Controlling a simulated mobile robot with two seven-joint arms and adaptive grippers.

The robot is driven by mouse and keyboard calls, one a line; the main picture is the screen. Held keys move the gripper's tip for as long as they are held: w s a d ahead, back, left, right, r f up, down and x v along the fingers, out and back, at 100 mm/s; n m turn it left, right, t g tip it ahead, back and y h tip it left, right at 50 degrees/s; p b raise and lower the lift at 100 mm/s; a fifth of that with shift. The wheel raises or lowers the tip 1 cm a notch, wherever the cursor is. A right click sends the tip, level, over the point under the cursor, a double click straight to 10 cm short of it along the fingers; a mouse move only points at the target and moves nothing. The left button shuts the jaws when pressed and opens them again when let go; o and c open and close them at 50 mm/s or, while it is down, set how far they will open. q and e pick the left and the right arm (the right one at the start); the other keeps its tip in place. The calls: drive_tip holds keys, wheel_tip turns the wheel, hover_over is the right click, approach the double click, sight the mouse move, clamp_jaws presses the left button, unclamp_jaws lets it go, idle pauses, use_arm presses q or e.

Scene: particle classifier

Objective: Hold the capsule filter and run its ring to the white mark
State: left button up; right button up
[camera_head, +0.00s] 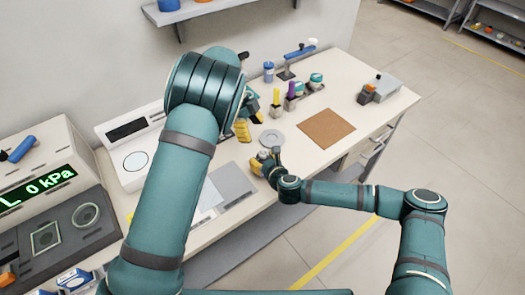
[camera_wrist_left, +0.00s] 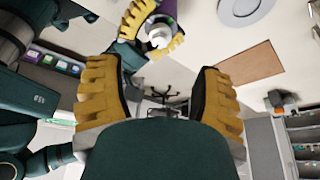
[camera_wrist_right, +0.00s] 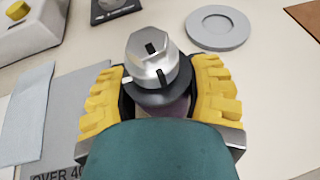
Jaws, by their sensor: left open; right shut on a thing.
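The capsule filter (camera_wrist_right: 152,60) has a faceted silver top with black marks, a dark grey ring (camera_wrist_right: 158,92) below it and a purple body. My right gripper (camera_wrist_right: 160,108) is shut on the purple body, with the silver top standing clear above the fingers. The filter also shows end-on in the left wrist view (camera_wrist_left: 158,38), between the yellow fingers of my right gripper (camera_wrist_left: 152,30). My left gripper (camera_wrist_left: 160,95) is open and empty, apart from the filter; in the head view it is partly hidden by its arm (camera_head: 243,128).
A grey round dish (camera_head: 271,138) and a brown mat (camera_head: 327,128) lie on the table. Small bottles (camera_head: 292,92) stand behind them. A scale (camera_head: 135,160) and a box reading 0 kPa (camera_head: 50,188) are at left. A grey plate (camera_head: 232,184) lies near the front edge.

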sight(263, 151)
use_arm(q)
drive_tip(key=x, duration=0.9)
drive_tip(key=shift+d+f, duration=0.15)
drive_tip(key=shift+f, duration=0.2)
clamp_jaws()
